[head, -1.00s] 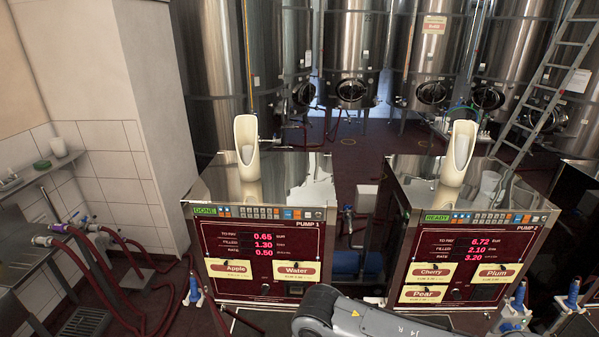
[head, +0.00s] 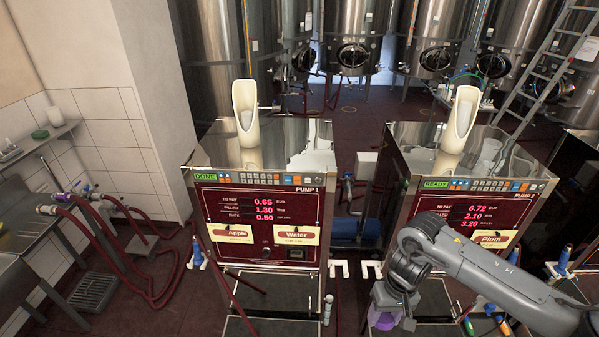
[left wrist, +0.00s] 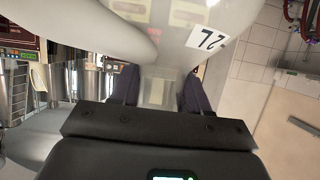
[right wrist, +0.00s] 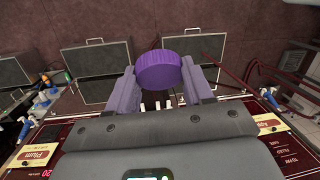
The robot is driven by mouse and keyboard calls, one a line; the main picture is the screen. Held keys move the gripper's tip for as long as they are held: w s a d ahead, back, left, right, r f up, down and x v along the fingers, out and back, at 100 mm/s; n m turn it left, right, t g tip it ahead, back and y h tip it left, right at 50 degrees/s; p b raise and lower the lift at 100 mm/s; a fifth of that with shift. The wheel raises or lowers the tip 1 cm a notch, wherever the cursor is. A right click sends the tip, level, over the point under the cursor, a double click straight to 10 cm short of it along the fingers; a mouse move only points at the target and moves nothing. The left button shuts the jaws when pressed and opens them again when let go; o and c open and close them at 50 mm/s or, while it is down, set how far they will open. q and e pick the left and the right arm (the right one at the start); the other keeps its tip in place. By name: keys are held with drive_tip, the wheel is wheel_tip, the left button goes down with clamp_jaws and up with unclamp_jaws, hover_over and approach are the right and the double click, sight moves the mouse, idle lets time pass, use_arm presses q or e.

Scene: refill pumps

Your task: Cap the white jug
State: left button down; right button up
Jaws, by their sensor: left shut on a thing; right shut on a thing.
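The white jug (left wrist: 110,25), marked "2L", fills the top of the left wrist view. My left gripper (left wrist: 160,88) is shut on a pale, narrow part of it, probably the handle. The jug's mouth is not visible. A purple cap (right wrist: 158,71) with a ribbed edge is between the fingers of my right gripper (right wrist: 161,86), which is shut on it. In the head view the cap (head: 383,321) shows below my right gripper (head: 388,302), in front of the right pump. My left gripper and the jug are outside the head view.
Pump 1 (head: 262,222) and pump 2 (head: 415,190) stand side by side, each with a cream spout-like holder on top. Dark platforms (right wrist: 98,58) lie on the floor before them. Red hoses (head: 150,262) lie at left by a sink bench. Blue nozzles hang beside the pumps.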

use_arm(q)
drive_tip(key=shift+w+a+r+n+y, duration=0.1)
drive_tip(key=shift+a+n+y, duration=0.1)
drive_tip(key=shift+a, duration=0.2)
drive_tip(key=shift+w+a+r+n+y, duration=0.1)
drive_tip(key=shift+a+y, duration=0.1)
drive_tip(key=shift+a, duration=0.25)
drive_tip(key=shift+r, duration=0.1)
